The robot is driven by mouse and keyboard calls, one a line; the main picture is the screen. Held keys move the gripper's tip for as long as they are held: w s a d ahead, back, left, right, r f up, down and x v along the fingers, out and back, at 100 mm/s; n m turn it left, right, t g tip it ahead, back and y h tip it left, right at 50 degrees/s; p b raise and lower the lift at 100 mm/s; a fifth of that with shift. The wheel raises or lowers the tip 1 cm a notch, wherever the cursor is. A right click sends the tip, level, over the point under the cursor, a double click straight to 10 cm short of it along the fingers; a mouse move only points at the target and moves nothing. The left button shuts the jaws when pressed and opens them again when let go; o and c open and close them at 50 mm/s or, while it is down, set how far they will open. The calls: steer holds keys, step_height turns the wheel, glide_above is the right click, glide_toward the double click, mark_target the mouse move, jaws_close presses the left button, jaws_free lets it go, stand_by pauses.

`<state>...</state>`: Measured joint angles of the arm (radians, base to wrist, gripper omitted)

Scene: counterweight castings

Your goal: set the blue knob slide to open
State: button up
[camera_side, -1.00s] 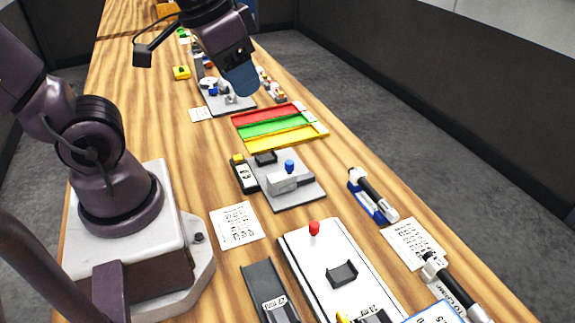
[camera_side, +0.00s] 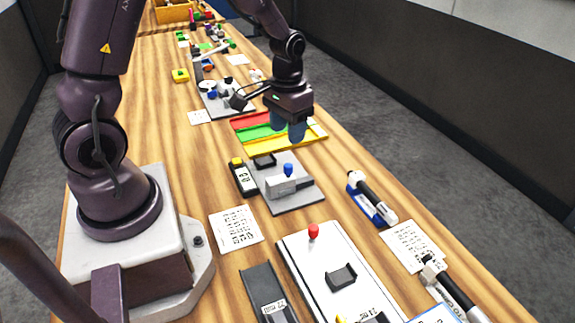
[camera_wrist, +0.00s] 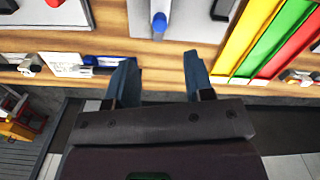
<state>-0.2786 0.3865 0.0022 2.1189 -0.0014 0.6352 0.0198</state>
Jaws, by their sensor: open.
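The blue knob (camera_side: 288,169) stands on a light grey slide block (camera_side: 281,184) on a grey base plate (camera_side: 300,197) in the side view. In the wrist view the blue knob (camera_wrist: 159,24) shows near the top, ahead of the fingers and between their lines. My gripper (camera_side: 289,136) hangs above and slightly beyond the knob, over the yellow tray, with clear space between fingers and knob. Its two blue fingers (camera_wrist: 160,88) are apart and empty in the wrist view. I cannot read any open or closed mark on the slide.
Red, green and yellow trays (camera_side: 285,143) lie just behind the slide plate. A black device with a yellow top (camera_side: 243,178) stands at its left. A white board with a red knob (camera_side: 314,231) is in front. A pen on a blue holder (camera_side: 365,204) lies to the right.

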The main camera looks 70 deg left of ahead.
mark_target(287, 165)
step_height(287, 165, down, 10)
steer(key=shift+f, duration=0.15)
stand_by(0.3)
jaws_close()
steer(key=shift+w, duration=2.5)
